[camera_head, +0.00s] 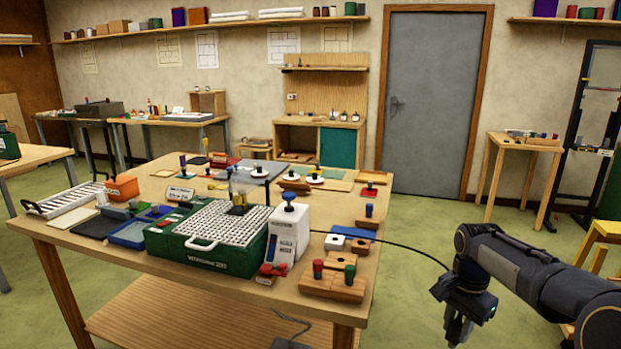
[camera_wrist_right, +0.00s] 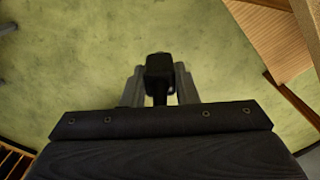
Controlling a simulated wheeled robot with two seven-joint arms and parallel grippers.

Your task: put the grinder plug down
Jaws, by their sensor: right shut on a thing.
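The grinder (camera_head: 205,250) is a green box with a white grid top, standing at the front of the wooden table (camera_head: 190,285). A thin black cable (camera_head: 395,245) runs from beside it, over the table's right side, to my right gripper (camera_head: 459,328). The right gripper is over the green floor, to the right of the table and apart from it. In the right wrist view, the gripper (camera_wrist_right: 160,88) is shut on the black plug (camera_wrist_right: 159,70), which sits between the two grey fingers. In the head view the plug is too dark to make out. My left gripper is in neither view.
A white block (camera_head: 288,232) with a blue knob stands beside the grinder. Wooden blocks with red and green knobs (camera_head: 333,282) sit at the table's right front corner. A yellow stool (camera_head: 603,235) is at far right. The floor (camera_head: 415,215) between table and door is clear.

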